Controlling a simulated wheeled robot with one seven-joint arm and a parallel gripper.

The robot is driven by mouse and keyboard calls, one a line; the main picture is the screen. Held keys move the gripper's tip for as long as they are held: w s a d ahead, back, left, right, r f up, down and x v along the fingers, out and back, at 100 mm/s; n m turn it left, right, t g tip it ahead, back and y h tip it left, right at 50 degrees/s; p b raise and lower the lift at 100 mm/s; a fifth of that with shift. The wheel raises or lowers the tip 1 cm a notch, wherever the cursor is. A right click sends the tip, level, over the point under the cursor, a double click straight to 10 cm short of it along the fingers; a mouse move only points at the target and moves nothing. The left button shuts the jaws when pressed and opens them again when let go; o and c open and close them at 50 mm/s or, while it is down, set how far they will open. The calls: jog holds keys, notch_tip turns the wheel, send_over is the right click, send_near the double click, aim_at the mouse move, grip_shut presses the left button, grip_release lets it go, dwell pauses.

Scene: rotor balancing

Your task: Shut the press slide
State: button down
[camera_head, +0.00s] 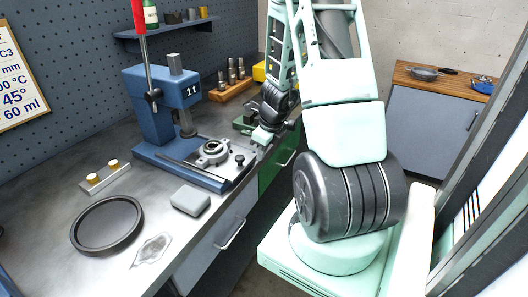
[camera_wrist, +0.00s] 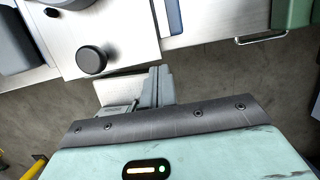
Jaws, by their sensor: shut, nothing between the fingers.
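A ring-shaped fixture (camera_head: 213,151) and a small dark knob (camera_head: 239,158) are on the slide. In the wrist view the slide plate (camera_wrist: 122,28) shows at the top, with the round black knob (camera_wrist: 91,60) near its edge. My gripper (camera_wrist: 157,73) is shut and empty, beside the slide and to the right of the knob in that view.
A black round tray (camera_head: 107,224), a grey block (camera_head: 190,199) and a small holder with brass pieces (camera_head: 104,177) lie on the bench. The bench's front edge runs below the slide.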

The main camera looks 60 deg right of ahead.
aim_at(232, 147)
jog(key=w+p, duration=0.2)
jog(key=w, duration=0.1)
jog(key=w+p, duration=0.2)
jog(key=w, duration=0.1)
jog(key=w+p, duration=0.2)
jog(key=w, duration=0.1)
jog(key=shift+w+a+r, duration=0.15)
jog(key=shift+a+r, duration=0.15)
jog(key=shift+a, duration=0.05)
jog(key=shift+w+f+p, duration=0.2)
jog(key=shift+w+p, duration=0.15)
jog(key=shift+w, duration=0.3)
jog(key=shift+a, duration=0.1)
